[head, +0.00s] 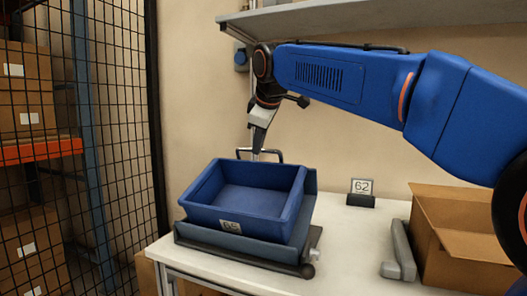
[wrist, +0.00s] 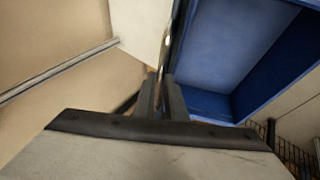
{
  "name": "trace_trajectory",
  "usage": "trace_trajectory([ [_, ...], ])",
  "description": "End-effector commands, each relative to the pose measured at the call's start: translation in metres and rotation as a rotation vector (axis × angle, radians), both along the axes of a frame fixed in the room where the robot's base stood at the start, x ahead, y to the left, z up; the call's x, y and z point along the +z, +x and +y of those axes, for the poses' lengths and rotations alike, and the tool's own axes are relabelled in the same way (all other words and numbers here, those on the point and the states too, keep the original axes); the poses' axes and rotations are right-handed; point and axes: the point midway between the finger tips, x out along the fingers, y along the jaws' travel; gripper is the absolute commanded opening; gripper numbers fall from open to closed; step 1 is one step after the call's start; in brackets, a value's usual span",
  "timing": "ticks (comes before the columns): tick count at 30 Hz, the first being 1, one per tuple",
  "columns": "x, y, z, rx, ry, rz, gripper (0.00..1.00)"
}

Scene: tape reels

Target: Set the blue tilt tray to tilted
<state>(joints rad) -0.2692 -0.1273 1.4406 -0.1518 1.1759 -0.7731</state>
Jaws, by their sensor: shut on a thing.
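The blue tilt tray (head: 245,216) is an open blue bin with a small label on its front, seated in a blue cradle on a dark base (head: 240,253). A bar handle (head: 277,151) stands up behind its back rim. My gripper (head: 257,150) reaches down to this handle from above and behind the bin. In the wrist view the fingers (wrist: 162,100) are shut on the shiny bar (wrist: 165,52), with the blue bin beside them at the right. The bin looks empty. I cannot tell its exact angle from these views.
The tray stands on a white bench (head: 345,235). A sign reading 62 (head: 361,192), a grey bracket (head: 400,250) and an open cardboard box (head: 465,245) are to the right. A shelf (head: 390,14) hangs above my arm. A mesh fence (head: 110,120) stands at the left.

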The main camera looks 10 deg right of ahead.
Motion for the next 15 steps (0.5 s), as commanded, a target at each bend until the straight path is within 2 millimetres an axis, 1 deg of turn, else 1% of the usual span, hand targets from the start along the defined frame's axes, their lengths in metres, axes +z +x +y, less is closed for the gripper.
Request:
trace_trajectory([
  [1,0.0004,-0.0055,0.0045,0.002,0.0,0.006,0.0],
  [4,0.0032,-0.0113,0.0085,0.001,0.001,0.008,0.0],
  [14,0.003,-0.0148,0.0106,0.002,0.003,0.016,0.0],
  [15,0.0028,-0.0148,0.0107,0.002,0.003,0.016,0.15],
])
